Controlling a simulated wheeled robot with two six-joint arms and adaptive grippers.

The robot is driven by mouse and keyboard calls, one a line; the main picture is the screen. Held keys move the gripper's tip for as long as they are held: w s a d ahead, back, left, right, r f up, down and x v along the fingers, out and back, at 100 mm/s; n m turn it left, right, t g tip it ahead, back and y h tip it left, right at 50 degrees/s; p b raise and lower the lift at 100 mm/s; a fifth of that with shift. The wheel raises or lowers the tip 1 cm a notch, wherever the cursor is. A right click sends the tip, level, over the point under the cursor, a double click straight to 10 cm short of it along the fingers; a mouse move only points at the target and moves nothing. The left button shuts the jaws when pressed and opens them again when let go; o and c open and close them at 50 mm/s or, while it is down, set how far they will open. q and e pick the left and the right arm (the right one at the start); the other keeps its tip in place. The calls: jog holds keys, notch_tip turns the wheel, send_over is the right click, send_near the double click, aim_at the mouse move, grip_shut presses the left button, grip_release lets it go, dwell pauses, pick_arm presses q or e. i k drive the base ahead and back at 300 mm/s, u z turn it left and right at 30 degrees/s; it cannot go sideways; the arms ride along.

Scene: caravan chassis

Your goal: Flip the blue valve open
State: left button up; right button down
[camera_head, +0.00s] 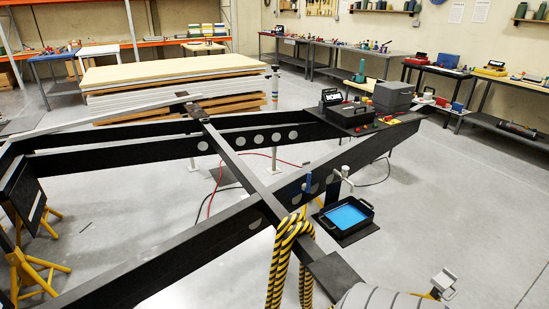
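A small blue upright piece (308,182), which looks like the blue valve's lever, stands at the black chassis beam (270,208), right of the picture's middle. It is too small to tell its exact position or what it joins. A pale metal fitting (345,176) with a crosspiece stands just right of it. Neither of my grippers can be made out in the head view, and nothing is seen touching the blue piece.
A black tray with blue inside (348,215) sits below the fitting. Yellow-black striped loops (292,238) hang over the drawbar nearby. A black case (346,112) and grey box (393,97) stand on the chassis's far corner.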

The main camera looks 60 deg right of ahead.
aim_at(308, 190)
jog(key=i, duration=0.25)
jog(key=z, duration=1.5)
